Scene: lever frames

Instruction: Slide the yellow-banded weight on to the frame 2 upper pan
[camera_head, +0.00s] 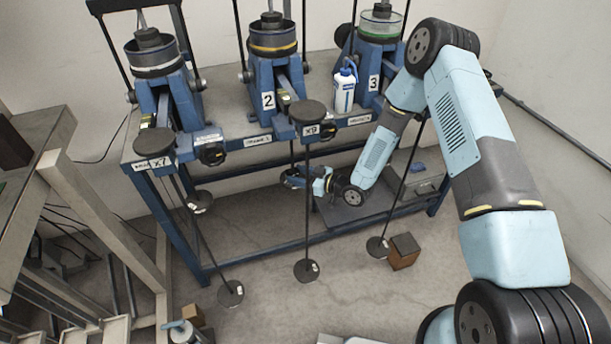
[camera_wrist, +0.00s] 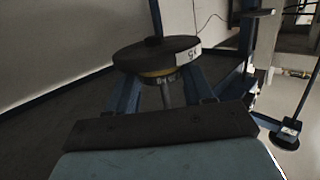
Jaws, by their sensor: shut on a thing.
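My gripper (camera_head: 298,180) is low under the bench front, beside the hanging rods of frame 2. In the wrist view its two blue fingers (camera_wrist: 164,98) are shut around a dark round weight (camera_wrist: 150,53). The weight has a white label on its rim and a yellow band underneath. A dark rod rises at the weight and a grey stem shows below it.
The frame 2 lower pan (camera_head: 307,270) hangs near the floor. Frame 1 pans (camera_head: 200,201) hang to the left. The frame 3 lower pan (camera_head: 377,247) hangs beside a brown box (camera_head: 404,251). The blue bench (camera_head: 230,158) stands behind, with a white bottle (camera_head: 344,90) on it.

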